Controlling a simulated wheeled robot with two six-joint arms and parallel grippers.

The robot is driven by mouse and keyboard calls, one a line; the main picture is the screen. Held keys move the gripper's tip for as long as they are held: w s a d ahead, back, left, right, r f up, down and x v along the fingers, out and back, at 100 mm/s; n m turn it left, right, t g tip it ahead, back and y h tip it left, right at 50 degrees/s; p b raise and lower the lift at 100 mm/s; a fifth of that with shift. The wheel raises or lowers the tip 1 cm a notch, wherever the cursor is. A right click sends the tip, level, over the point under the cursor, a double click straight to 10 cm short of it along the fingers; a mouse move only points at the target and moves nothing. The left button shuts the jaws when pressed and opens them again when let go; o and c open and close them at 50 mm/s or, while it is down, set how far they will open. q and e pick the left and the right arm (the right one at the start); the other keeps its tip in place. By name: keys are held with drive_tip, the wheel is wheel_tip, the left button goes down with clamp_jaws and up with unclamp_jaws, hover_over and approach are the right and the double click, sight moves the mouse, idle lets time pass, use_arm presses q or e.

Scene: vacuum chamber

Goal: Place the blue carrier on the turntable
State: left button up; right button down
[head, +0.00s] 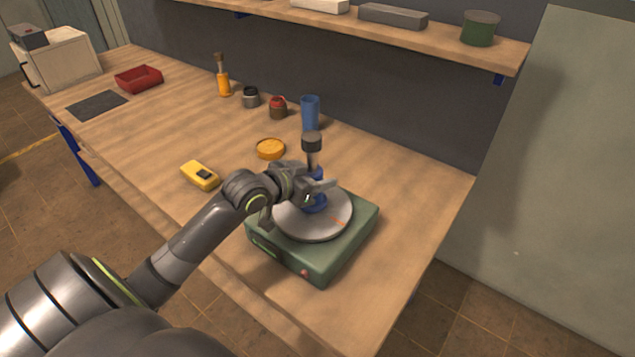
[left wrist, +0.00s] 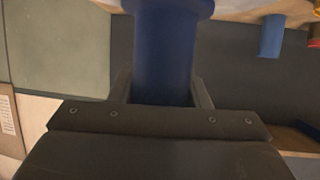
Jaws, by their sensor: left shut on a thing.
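The blue carrier (head: 315,203) is at the middle of the turntable's round grey disc, upright as far as I can see, with a dark-topped post rising above it. The turntable (head: 341,236) has a green box base and stands near the right end of the bench. My left gripper (head: 320,187) is shut on the carrier from the left, above the disc. In the left wrist view the blue carrier (left wrist: 165,55) fills the space between the fingers. Whether its base touches the disc is hard to tell. My right gripper is not in view.
A blue cup (head: 310,112), small jars (head: 278,107) and an orange-handled tool (head: 223,82) stand along the wall. A red tray (head: 139,79) is far left. A shelf (head: 450,43) hangs above.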

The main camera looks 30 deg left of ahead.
use_arm(q)
drive_tip(key=shift+f, duration=0.7)
drive_tip(key=shift+f, duration=0.15)
drive_tip(key=o, duration=1.4)
drive_tip(key=shift+r, duration=0.2)
drive_tip(key=shift+s+a, duration=0.1)
drive_tip(key=shift+s, duration=0.2)
drive_tip(key=shift+p+v, duration=0.85)
drive_tip(key=shift+v, duration=4.9)
